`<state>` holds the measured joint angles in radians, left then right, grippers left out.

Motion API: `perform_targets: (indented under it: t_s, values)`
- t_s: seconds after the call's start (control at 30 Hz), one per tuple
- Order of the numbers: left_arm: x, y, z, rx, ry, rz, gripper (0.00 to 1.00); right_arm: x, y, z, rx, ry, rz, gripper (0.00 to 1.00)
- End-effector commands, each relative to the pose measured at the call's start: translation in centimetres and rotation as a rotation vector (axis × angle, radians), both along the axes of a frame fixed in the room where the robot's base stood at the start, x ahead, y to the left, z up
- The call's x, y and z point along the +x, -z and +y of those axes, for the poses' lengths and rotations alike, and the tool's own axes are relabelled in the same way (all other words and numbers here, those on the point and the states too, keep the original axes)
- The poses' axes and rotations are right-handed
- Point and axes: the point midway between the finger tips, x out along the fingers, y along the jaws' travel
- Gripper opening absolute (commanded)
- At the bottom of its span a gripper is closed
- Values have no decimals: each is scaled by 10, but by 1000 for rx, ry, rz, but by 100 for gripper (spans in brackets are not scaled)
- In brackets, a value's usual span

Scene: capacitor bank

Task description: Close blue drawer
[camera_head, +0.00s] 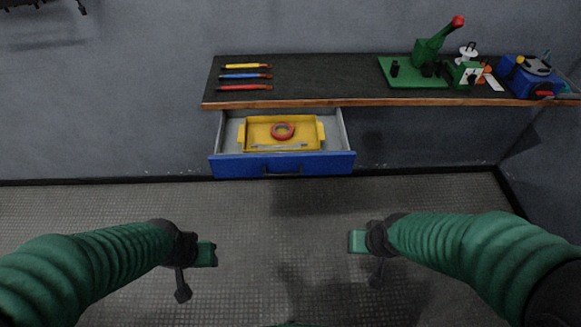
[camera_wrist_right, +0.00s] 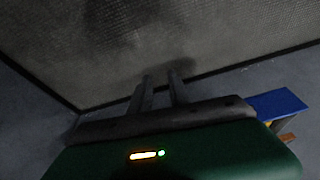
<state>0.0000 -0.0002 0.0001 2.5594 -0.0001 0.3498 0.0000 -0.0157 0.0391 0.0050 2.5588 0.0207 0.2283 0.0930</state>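The blue drawer (camera_head: 330,163) hangs under the workbench and is pulled well out, with its dark handle (camera_head: 283,172) on the blue front. A yellow tray (camera_head: 314,134) lies inside it, holding a red ring (camera_head: 283,131) and a wrench-like tool. My left gripper (camera_head: 210,254) is over the floor, in front of and below the drawer, apart from it; its finger opening is not clear. My right gripper (camera_head: 356,242) is also apart from the drawer, to its right. In the right wrist view, its fingers (camera_wrist_right: 160,78) stand apart with nothing between them; the blue drawer front (camera_wrist_right: 279,103) shows at the right edge.
The dark benchtop (camera_head: 320,80) carries several coloured tools at the left, a green stand (camera_head: 415,72) and a blue device (camera_head: 530,75) at the right. The floor between my arms and the drawer is clear.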

Motion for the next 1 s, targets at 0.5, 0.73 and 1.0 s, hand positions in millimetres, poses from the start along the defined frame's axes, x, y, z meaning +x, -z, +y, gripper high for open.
perform_targets:
  t_s: [0.5, 0.73, 1.0]
  values:
    - [0, 148, 0, 0, 0, 1, 44, 153, 93, 69, 1029, 887, -906, 0]
    - [0, 160, 0, 0, 0, 1, 44, 150, 77, 73, 1262, 924, -1000, 0]
    - [0, 214, 0, 0, 0, 1, 44, 175, 83, 72, 1266, 921, -1007, 0]
